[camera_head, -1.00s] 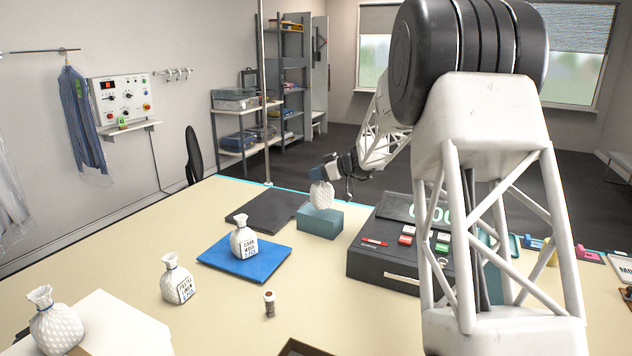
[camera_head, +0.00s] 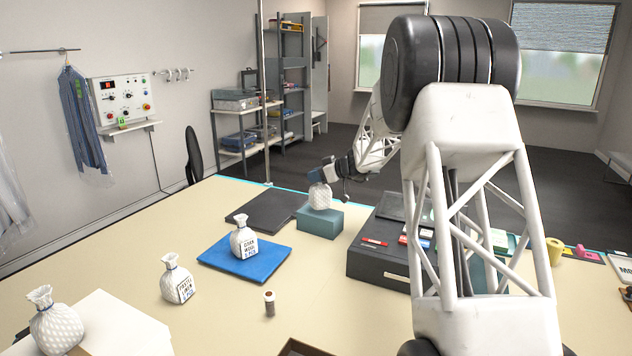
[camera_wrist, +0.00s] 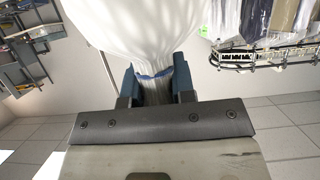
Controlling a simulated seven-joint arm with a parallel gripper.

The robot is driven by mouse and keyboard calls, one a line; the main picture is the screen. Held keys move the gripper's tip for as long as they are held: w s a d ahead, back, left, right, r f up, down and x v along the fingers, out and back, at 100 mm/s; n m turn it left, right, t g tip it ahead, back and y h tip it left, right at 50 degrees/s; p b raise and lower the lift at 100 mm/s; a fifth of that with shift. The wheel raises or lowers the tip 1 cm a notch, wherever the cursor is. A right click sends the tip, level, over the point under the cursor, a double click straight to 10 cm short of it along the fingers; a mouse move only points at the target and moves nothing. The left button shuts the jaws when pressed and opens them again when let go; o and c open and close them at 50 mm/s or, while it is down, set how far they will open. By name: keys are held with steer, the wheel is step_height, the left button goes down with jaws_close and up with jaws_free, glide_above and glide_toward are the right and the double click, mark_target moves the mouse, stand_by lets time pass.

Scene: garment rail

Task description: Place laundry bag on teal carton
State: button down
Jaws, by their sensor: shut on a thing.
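A white laundry bag (camera_head: 320,197) is at the teal carton (camera_head: 320,222), upright over its top face. Its base looks to be on or very close to the carton top; I cannot tell for sure if it touches. My gripper (camera_head: 322,176) is at the bag's neck from above. In the wrist view my gripper (camera_wrist: 154,84) is shut on the gathered neck of the bag (camera_wrist: 140,30), with a blue tie between the fingers. The carton is hidden in the wrist view.
A dark mat (camera_head: 262,210) lies left of the carton and a dark cash register (camera_head: 372,262) stands close to its right. Another bag (camera_head: 243,238) stands on a blue mat (camera_head: 275,262). More bags (camera_head: 176,283) and a small brown bottle (camera_head: 269,303) are nearer.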

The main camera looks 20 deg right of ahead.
steer(key=shift+f, duration=0.95)
steer(key=shift+f, duration=0.15)
steer(key=c, duration=1)
jaws_free()
steer(key=shift+o, duration=0.2)
steer(key=shift+s+d+r, duration=0.35)
steer(key=v, duration=1.1)
steer(key=shift+a, duration=0.1)
